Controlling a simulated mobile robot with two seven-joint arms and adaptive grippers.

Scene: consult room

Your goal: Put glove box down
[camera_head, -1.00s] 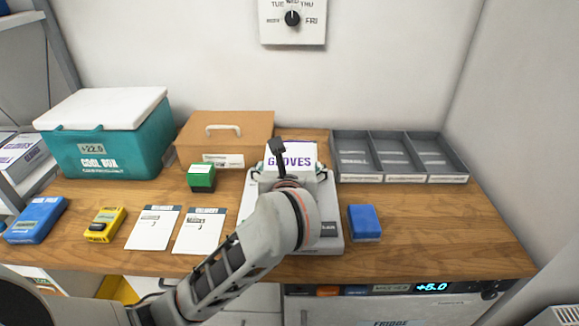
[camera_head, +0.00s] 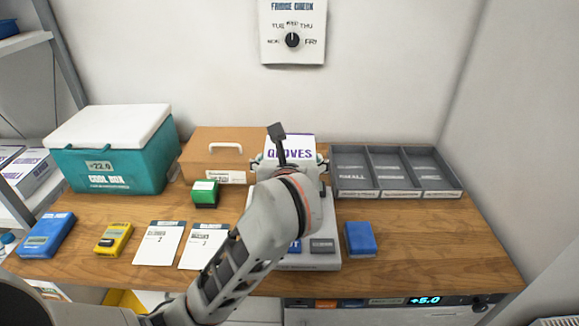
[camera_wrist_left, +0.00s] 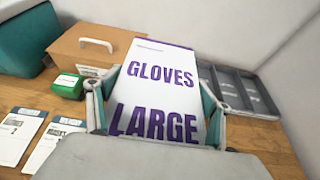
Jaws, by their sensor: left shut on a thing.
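The glove box (camera_head: 290,148) is white with purple "GLOVES" lettering. In the left wrist view, the glove box (camera_wrist_left: 160,80) also reads "LARGE" and sits between the fingers. My left gripper (camera_head: 286,165) is shut on it, with one teal-lined finger on each side (camera_wrist_left: 156,105). The box is above the grey-white device (camera_head: 325,262) on the wooden counter (camera_head: 420,240). My wrist hides the lower part of the box, so I cannot tell whether it touches anything below. My right gripper is out of view.
A brown case (camera_head: 205,140) and teal cool box (camera_head: 105,165) stand at the back left. A grey three-part tray (camera_head: 395,193) is at the back right. A green box (camera_head: 205,193), white cards (camera_head: 158,243), yellow device (camera_head: 114,238) and blue box (camera_head: 360,239) surround it. The right front counter is clear.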

